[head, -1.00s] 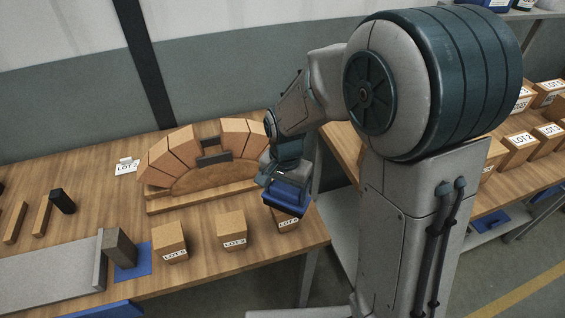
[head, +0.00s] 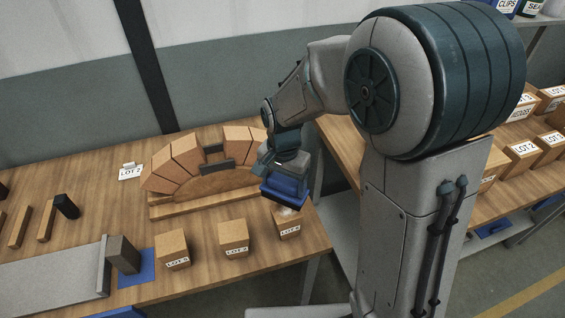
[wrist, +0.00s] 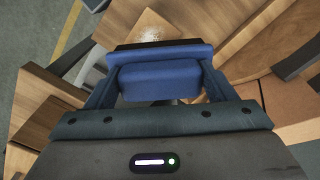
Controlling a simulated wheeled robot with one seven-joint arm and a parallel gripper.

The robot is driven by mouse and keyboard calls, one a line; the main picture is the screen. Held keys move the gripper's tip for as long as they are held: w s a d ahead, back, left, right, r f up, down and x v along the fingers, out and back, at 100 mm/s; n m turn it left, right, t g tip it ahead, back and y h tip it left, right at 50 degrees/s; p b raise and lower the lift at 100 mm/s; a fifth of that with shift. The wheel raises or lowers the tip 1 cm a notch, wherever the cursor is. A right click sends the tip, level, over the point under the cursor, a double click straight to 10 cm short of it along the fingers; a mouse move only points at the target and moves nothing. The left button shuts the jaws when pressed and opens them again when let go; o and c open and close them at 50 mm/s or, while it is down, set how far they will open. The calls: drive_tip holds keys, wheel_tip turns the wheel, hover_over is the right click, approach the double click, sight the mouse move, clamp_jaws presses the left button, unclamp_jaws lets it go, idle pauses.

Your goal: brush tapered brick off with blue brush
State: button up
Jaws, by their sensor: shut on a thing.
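My gripper (head: 287,172) is shut on the blue brush (head: 285,188) and holds it over the right end of the table. In the wrist view the brush (wrist: 160,78) spans the space between my gripper's fingers (wrist: 160,92), with its dark bristle edge facing away. The rightmost tapered brick (head: 289,226) stands on the table just below the brush in the head view. White dust shows on its top. In the wrist view the dusty top of the brick (wrist: 152,30) lies just beyond the brush. I cannot tell whether the bristles touch it.
Two more labelled bricks, one in the middle (head: 234,238) and one further left (head: 172,250), stand in the row. A brick arch (head: 180,160) on a wooden form stands behind. A dark block (head: 123,254) on a blue mat (head: 137,282) is at left.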

drive_tip(key=shift+w+r, duration=0.15)
drive_tip(key=shift+r, duration=0.45)
drive_tip(key=shift+r+p, duration=1.4)
drive_tip(key=shift+r, duration=0.25)
drive_tip(key=shift+f, duration=0.1)
